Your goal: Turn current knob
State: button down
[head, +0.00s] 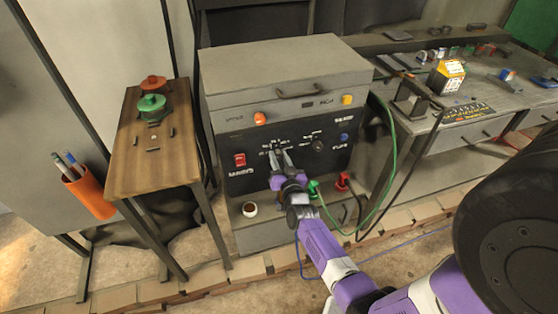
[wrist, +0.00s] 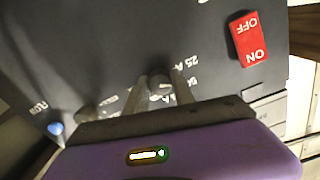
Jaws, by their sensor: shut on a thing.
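The grey machine with a black front panel (head: 240,181) stands in the middle of the head view. My gripper (head: 281,158) is at the panel, its two fingers pointing at a dial marked with numbers. In the head view the fingers hide most of this knob. A second dark knob (head: 318,145) sits to its right on the panel.
A red OFF/ON switch (head: 240,160) is left of my gripper; it also shows in the wrist view (wrist: 247,38). An orange light (head: 260,118) and blue button (head: 344,137) flank the dials. Green and red plugs (head: 343,181) sit low right. A wooden table (head: 140,175) stands left.

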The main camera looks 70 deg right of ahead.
jog(key=shift+m+b, duration=0.8)
jog(key=shift+m, duration=1.3)
jog(key=c, duration=1.1)
grip_release()
jog(key=shift+o, duration=0.2)
jog(key=p+v, duration=0.1)
jog(key=v, duration=0.7)
jog(key=shift+d, duration=0.1)
